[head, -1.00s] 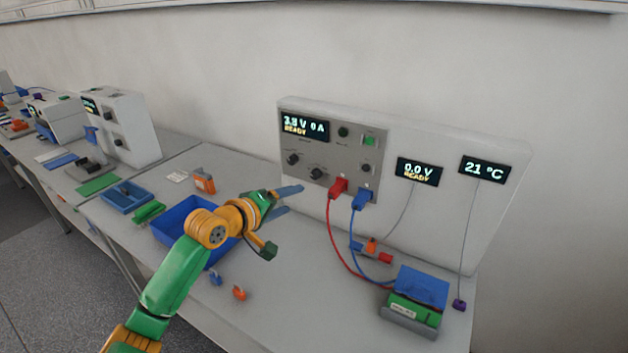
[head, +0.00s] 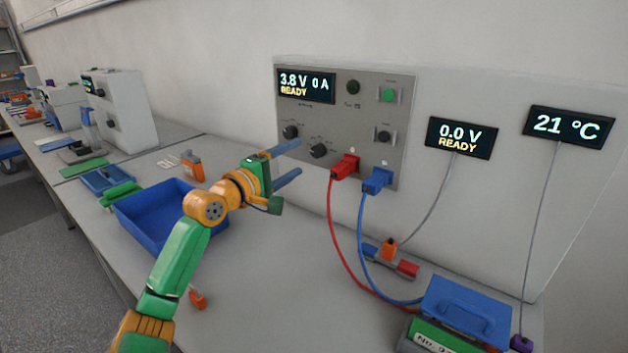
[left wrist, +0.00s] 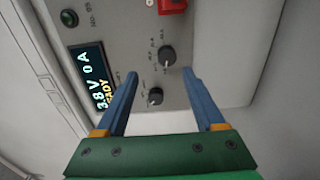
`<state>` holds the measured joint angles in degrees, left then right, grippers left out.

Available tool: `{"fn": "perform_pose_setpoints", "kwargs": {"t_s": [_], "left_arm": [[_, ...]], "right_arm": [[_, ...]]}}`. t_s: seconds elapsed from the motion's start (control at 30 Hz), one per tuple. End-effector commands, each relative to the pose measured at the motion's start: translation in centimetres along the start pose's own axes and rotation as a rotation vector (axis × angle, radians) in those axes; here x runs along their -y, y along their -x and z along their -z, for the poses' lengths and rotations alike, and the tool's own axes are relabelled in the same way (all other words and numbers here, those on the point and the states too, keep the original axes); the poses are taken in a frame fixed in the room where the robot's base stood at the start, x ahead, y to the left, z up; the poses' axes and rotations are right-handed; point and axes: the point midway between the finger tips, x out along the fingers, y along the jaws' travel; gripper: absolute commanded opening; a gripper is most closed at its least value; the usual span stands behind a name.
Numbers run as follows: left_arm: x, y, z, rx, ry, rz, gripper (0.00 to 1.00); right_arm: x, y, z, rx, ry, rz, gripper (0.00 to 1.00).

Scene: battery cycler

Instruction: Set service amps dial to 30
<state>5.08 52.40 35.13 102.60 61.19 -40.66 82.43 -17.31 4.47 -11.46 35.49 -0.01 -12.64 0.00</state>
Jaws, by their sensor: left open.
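The grey cycler panel (head: 345,110) carries two black dials, a left one (head: 290,131) and a right one (head: 319,150). Their labels are too small to read, so I cannot tell which is service amps. The panel display (head: 306,86) reads 3.8 V, 0 A, READY. My left gripper (head: 298,159) is open and empty, its blue fingers pointing at the panel near the dials. In the left wrist view, the left dial (left wrist: 155,97) and the right dial (left wrist: 168,55) appear between and beyond the fingers (left wrist: 160,72). Contact is not visible.
A red plug (head: 345,167) and a blue plug (head: 377,180) sit right of the dials, with cables hanging down. A green button (head: 388,95) and another black knob (head: 383,137) are at the panel's right. A blue tray (head: 150,240) lies below my arm.

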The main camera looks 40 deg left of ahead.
Motion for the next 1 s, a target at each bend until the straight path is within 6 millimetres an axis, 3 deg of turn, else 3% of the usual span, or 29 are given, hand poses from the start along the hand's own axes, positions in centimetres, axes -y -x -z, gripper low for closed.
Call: {"fn": "perform_pose_setpoints", "kwargs": {"t_s": [0.03,0.07,0.17,0.53,0.9,1.0], "left_arm": [[1.6,0.0,0.0,0.0,0.0,0.0,0.71],[1.7,0.0,0.0,0.0,0.0,0.0,0.71],[1.2,-0.7,0.0,0.001,0.003,0.0,0.71],[1.1,-6.3,0.1,-0.001,0.003,0.0,0.71],[1.3,-7.1,0.0,0.0,-0.001,0.001,0.71],[1.3,-7.1,0.0,0.0,-0.001,0.001,0.46]], "right_arm": [[0.0,-1.6,-0.1,0.0,0.0,0.0,0.42],[0.0,-1.7,-0.1,0.0,0.0,0.0,0.42],[0.0,-1.0,0.0,-0.001,0.0,-0.001,0.42],[-0.2,1.1,0.2,-0.002,0.001,-0.003,0.42],[-0.2,1.1,0.2,-0.003,0.001,-0.004,0.42],[-0.2,1.1,0.2,-0.003,0.001,-0.003,0.42]]}}
